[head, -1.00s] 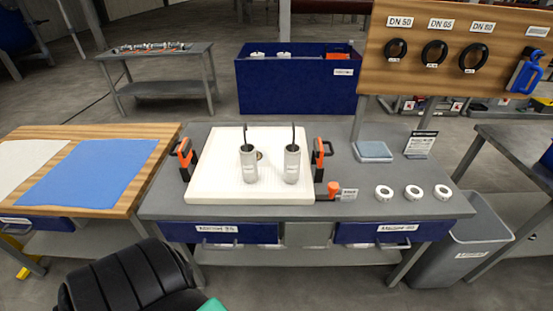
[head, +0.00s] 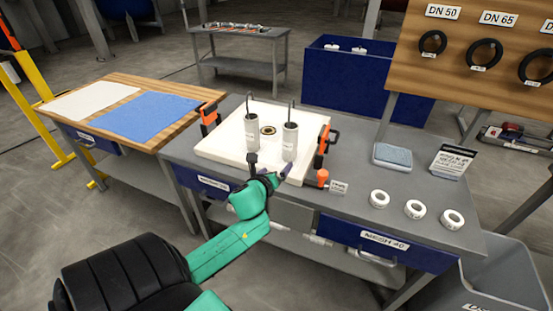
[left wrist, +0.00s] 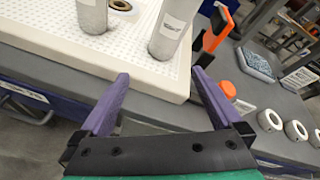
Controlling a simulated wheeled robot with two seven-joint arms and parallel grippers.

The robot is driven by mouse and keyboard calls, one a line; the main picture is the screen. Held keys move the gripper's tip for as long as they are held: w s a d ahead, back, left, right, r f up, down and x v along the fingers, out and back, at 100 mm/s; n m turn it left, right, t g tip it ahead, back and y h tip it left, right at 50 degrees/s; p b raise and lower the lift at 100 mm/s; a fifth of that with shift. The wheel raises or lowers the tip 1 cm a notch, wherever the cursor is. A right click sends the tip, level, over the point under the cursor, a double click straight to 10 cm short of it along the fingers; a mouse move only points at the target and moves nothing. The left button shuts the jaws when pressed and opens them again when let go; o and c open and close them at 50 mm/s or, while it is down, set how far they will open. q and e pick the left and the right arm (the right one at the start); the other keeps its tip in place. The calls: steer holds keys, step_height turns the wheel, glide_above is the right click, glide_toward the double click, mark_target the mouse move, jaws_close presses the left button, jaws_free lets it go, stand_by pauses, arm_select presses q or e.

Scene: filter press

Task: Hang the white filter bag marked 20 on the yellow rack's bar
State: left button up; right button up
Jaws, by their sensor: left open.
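I cannot make out a bag marked 20. A white flat sheet (head: 90,101) lies on the wooden table, with no number legible. Two grey-white cylinders with hooked handles stand on a white perforated plate: the left one (head: 252,132) and the right one (head: 290,142), their labels too small to read. A yellow frame (head: 30,100), perhaps the rack, stands at the left edge; its bar is not clearly seen. My left gripper (head: 268,168) is open and empty at the plate's front edge; in the left wrist view its purple fingers (left wrist: 160,76) point towards the cylinders. My right gripper is not in view.
A blue sheet (head: 148,117) lies beside the white one. Orange-and-black clamps (head: 323,147) flank the plate (head: 219,152). Several white rings (head: 415,209) lie on the grey bench (head: 365,205). A blue bin (head: 335,85) stands behind, and a grey bin (head: 500,285) at the right.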

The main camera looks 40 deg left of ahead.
mark_target(287, 134)
arm_select(q)
steer(key=w+a+m+b, duration=0.1)
steer(key=w+m+b, duration=0.1)
steer(key=w, duration=0.2)
steer(key=w+a+m+t+b, duration=0.1)
steer(key=w+a+m+b, duration=0.1)
steer(key=w, duration=0.2)
steer(key=w+a+m+b, duration=0.1)
steer(key=w+b, duration=0.1)
steer(key=w, duration=0.2)
steer(key=shift+w+a+r+m+t, duration=0.2)
steer(key=shift+a+r+m+t, duration=0.1)
steer(key=shift+a+m+t, duration=0.1)
steer(key=shift+w+a+f, duration=0.1)
steer(key=shift+w+a, duration=0.1)
steer(key=shift+w, duration=0.3)
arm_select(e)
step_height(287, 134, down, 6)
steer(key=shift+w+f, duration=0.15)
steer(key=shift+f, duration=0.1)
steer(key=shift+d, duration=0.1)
